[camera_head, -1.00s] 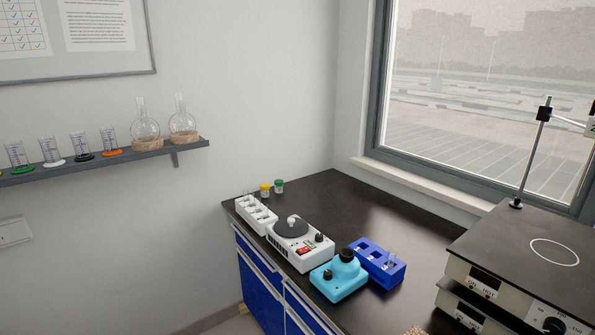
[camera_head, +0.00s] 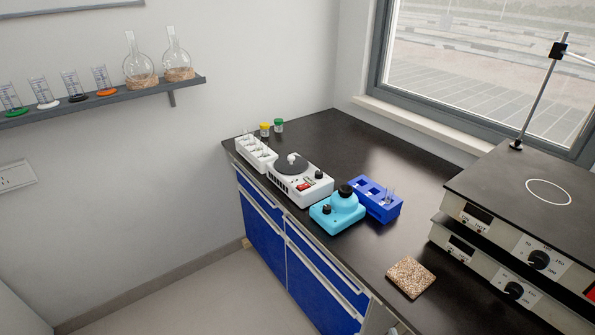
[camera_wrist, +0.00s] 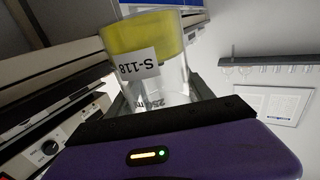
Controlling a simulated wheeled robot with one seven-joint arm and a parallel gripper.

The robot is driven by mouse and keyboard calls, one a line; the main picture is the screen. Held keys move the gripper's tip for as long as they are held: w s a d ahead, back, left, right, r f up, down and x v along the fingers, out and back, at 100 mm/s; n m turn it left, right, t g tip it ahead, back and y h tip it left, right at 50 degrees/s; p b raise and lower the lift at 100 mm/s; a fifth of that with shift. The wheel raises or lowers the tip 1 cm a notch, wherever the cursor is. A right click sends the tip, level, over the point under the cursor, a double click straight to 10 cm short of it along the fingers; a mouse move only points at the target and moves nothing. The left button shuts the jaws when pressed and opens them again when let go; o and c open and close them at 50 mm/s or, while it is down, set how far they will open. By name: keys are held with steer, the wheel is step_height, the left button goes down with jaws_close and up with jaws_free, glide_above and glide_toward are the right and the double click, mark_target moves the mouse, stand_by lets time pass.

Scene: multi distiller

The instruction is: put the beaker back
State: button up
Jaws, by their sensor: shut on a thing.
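The beaker (camera_wrist: 150,35) is clear, holds yellow liquid and carries a white label reading S-118. It shows in the wrist view, where the picture of it is upside down. My gripper (camera_wrist: 165,90) is shut on the beaker, with its dark jaws on either side of the glass. Neither the beaker nor my gripper shows in the head view. A speckled brown square pad (camera_head: 411,277) lies bare on the black bench (camera_head: 390,235).
Hotplates (camera_head: 530,215) with a stand fill the bench's right side. A cyan device (camera_head: 337,212), a blue rack (camera_head: 375,200), a white stirrer (camera_head: 300,183) and a white rack (camera_head: 255,153) line the bench. A wall shelf (camera_head: 120,95) holds flasks and cylinders.

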steer(key=shift+m+h, duration=0.4)
steer(key=shift+h, duration=0.2)
steer(key=f, duration=0.2)
steer(key=s+d+f, duration=0.1)
steer(key=f, duration=0.1)
steer(key=d+f, duration=0.1)
steer(key=f, duration=0.1)
steer(key=shift+s+f, duration=0.15)
steer(key=shift+f, duration=0.05)
steer(key=shift+d+f+h, duration=0.1)
steer(key=shift+d+h, duration=0.2)
steer(key=shift+d, duration=0.3)
steer(key=shift+d, duration=0.1)
